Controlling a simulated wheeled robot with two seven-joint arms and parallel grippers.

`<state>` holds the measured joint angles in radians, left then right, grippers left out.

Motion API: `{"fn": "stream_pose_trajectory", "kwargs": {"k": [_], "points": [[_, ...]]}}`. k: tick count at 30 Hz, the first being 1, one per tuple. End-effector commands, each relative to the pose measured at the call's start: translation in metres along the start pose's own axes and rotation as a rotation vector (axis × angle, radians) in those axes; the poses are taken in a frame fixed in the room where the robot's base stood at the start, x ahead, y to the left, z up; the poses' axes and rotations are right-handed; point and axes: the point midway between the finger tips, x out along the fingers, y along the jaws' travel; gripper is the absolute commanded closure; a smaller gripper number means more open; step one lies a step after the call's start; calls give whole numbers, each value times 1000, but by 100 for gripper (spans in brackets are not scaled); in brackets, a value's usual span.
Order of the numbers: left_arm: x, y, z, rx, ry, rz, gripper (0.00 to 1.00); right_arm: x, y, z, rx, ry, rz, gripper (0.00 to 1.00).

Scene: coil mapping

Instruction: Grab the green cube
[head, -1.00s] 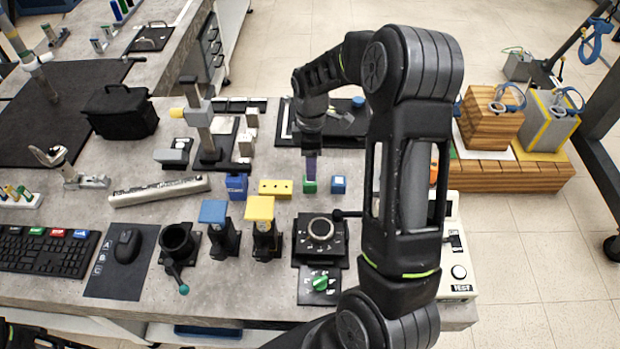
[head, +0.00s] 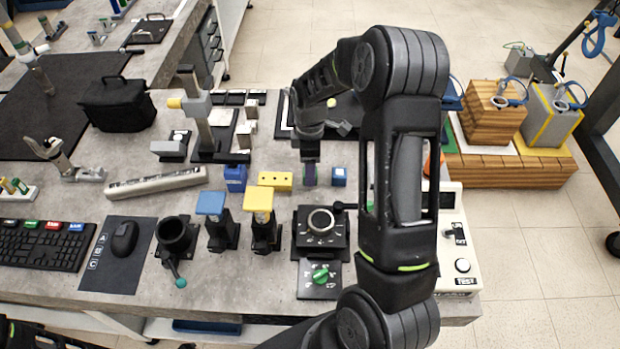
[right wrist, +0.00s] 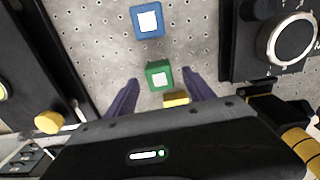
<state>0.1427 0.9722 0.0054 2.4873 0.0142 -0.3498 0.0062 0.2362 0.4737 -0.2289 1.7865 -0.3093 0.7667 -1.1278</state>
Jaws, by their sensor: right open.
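The green cube (right wrist: 158,76), with a white square on its top, lies on the perforated grey table top in the right wrist view. My right gripper (right wrist: 160,78) is open, with one purple finger on each side of the cube. In the head view my right gripper (head: 310,177) is over the cube's place and hides most or all of it. I cannot tell whether the fingers touch the cube. My left gripper is not in view.
A blue cube (head: 339,177) stands close to the right gripper, and a yellow block (head: 275,180) lies on its other side. A black dial box (head: 321,228) is in front. Blue (head: 210,204) and yellow (head: 258,200) topped posts stand nearby.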

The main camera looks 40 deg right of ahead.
Motion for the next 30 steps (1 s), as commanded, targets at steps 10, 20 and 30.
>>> {"fn": "stream_pose_trajectory", "kwargs": {"k": [10,20,30], "points": [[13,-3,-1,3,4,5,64,23,0,0,1,0,1,38],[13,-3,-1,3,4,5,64,23,0,0,0,0,1,38],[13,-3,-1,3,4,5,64,23,0,0,0,0,1,55]]}}
